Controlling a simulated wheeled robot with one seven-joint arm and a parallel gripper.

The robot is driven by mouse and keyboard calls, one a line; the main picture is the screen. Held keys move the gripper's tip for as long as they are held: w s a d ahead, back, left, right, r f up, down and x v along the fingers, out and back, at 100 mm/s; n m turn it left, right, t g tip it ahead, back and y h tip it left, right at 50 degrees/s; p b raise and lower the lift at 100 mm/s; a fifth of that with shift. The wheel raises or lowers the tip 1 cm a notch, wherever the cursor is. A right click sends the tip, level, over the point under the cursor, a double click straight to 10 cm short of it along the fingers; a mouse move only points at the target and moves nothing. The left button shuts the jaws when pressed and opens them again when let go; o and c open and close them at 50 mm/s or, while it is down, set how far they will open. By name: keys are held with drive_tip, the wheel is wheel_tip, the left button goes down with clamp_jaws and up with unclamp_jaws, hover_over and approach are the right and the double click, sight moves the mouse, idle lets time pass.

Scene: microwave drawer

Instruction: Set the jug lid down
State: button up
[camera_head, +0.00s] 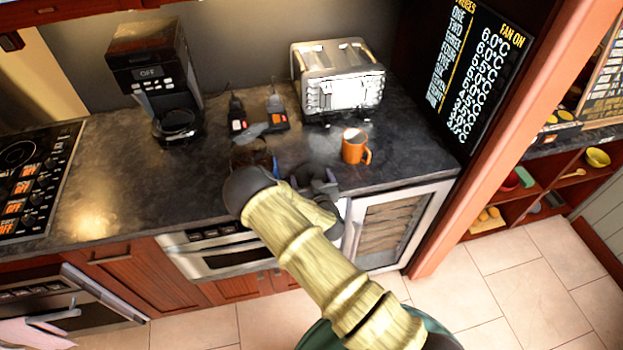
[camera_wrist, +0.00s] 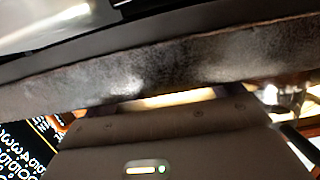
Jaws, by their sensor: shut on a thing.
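My gripper (camera_head: 317,183) is low over the front part of the dark counter (camera_head: 215,185), left of the orange mug. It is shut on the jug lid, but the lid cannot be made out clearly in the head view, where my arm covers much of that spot. In the wrist view my gripper (camera_wrist: 172,100) faces a dark, mottled band across the picture; I cannot tell whether this is the lid or the counter. A dark brown vessel (camera_head: 252,155), maybe the jug, stands left of my gripper, partly hidden by my arm. Whether the lid touches the counter is not visible.
The orange mug (camera_head: 355,147) stands close on the right. A silver toaster (camera_head: 340,82) and two dark devices with orange parts (camera_head: 238,117) stand behind. A coffee maker (camera_head: 155,80) and a cooktop (camera_head: 30,180) are at left. Bare counter lies between cooktop and vessel.

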drive_tip(key=o, duration=0.6)
drive_tip(key=shift+o, duration=0.2)
drive_tip(key=shift+r+p, duration=0.85)
drive_tip(key=b+v, duration=0.3)
drive_tip(key=v, duration=0.9)
drive_tip(key=shift+f+b, duration=0.3)
drive_tip(key=shift+b, duration=0.1)
